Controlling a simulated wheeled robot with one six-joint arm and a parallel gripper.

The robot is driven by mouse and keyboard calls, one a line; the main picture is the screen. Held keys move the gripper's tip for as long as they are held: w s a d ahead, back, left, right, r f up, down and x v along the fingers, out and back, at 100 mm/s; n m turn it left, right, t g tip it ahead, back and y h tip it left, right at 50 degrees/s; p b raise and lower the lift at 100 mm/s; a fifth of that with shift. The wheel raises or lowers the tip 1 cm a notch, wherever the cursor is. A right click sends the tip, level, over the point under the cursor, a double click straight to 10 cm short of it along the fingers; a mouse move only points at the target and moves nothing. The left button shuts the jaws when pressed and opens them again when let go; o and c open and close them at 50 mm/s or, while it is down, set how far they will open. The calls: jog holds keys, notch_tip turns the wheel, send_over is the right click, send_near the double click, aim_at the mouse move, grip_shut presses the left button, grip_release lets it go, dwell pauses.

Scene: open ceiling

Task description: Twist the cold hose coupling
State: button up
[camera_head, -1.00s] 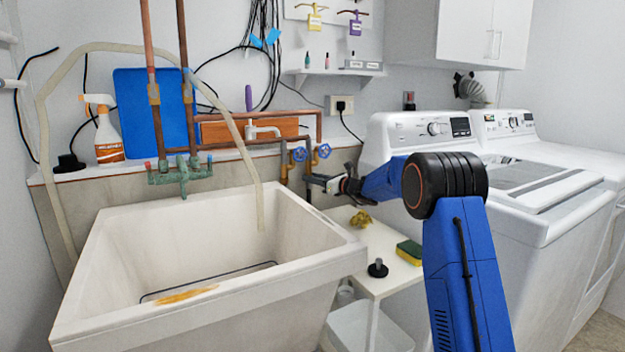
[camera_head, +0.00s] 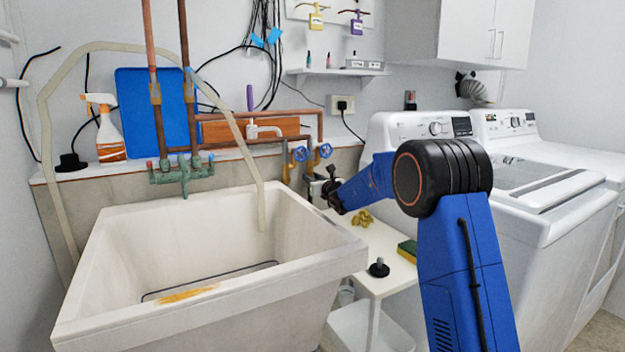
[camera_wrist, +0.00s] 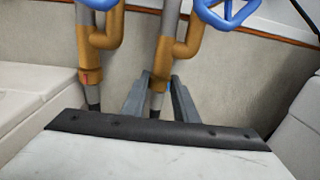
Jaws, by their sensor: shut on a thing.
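Two brass valves with blue wheel handles show in the wrist view. The left valve (camera_wrist: 107,42) has a red mark low on its body. The right valve (camera_wrist: 178,42) has a small blue mark by its lower end, the cold hose coupling (camera_wrist: 160,82). My gripper (camera_wrist: 158,98) has one finger on each side of this lower end and is shut on it. The finger contact is partly hidden by the gripper's own pale body. In the head view my gripper (camera_head: 329,188) is at the pipes below the valves, mostly hidden by its wrist.
A white utility sink (camera_head: 290,268) stands left of my arm. A small white table (camera_head: 385,245) below holds a yellow-green sponge (camera_head: 407,250), a black stopper (camera_head: 379,268) and a crumpled yellow thing (camera_head: 362,218). A white washer (camera_head: 520,205) stands close on the right.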

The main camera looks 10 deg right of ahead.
jog(key=shift+m+h, duration=0.4)
jog(key=shift+h, duration=0.2)
jog(key=o, duration=0.8)
jog(key=v, duration=1.7)
jog(key=shift+s+f, duration=0.2)
jog(key=shift+f, duration=0.05)
